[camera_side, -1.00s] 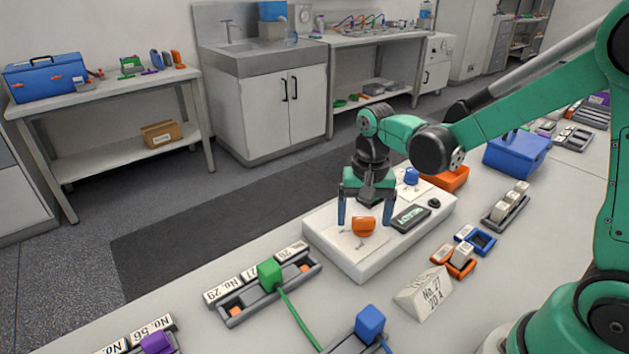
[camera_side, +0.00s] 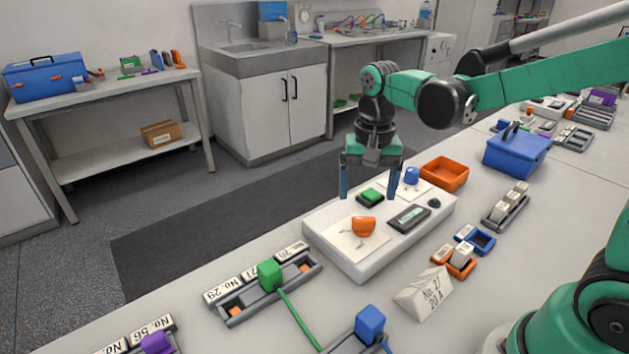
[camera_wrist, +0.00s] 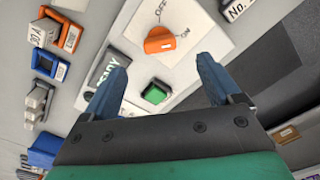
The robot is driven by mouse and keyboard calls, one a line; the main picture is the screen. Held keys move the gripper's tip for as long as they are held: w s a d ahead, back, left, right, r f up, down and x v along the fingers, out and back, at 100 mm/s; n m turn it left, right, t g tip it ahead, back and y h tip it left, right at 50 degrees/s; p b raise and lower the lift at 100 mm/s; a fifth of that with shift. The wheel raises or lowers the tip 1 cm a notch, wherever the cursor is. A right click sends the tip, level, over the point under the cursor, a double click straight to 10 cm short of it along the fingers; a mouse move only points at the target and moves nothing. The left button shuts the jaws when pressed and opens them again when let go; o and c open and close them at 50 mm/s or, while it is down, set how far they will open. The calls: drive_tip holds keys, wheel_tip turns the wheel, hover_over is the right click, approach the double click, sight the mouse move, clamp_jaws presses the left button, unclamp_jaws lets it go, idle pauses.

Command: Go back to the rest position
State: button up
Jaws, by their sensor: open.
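My gripper (camera_side: 369,184) is open and empty, with its two blue fingers apart above the white cycler box (camera_side: 353,268). In the wrist view the fingers (camera_wrist: 160,84) stand apart on either side of a green button (camera_wrist: 155,94). The green button (camera_side: 371,196) sits on the box, below and between the fingers in the side view. An orange knob (camera_side: 363,227) is in front of it, on a plate marked OFF and ON in the wrist view. A dark display (camera_side: 409,218) and a blue knob (camera_side: 411,176) are also on the box.
An empty orange bin (camera_side: 444,173) and a blue toolbox (camera_side: 517,152) stand behind and to the right. A battery rack with a green clip (camera_side: 270,274) lies at front left. A label block (camera_side: 422,293) and small orange and blue trays (camera_side: 460,264) are at front right.

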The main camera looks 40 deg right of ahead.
drive_tip(key=shift+s+r, duration=0.1)
drive_tip(key=shift+s+a+r+n+t, duration=0.1)
drive_tip(key=shift+s+r+n+t, duration=0.1)
drive_tip(key=shift+n+t, duration=0.1)
drive_tip(key=s+n+t, duration=0.1)
drive_tip(key=n+t, duration=0.1)
drive_tip(key=s+a+r+n+t, duration=0.1)
drive_tip(key=s+n+t, duration=0.1)
drive_tip(key=n, duration=0.1)
drive_tip(key=s+r+n+t, duration=0.1)
drive_tip(key=n+t, duration=0.1)
drive_tip(key=shift+s+a+r+n+t, duration=0.1)
drive_tip(key=shift+s+a+n+t, duration=0.2)
drive_tip(key=shift+s+a, duration=0.1)
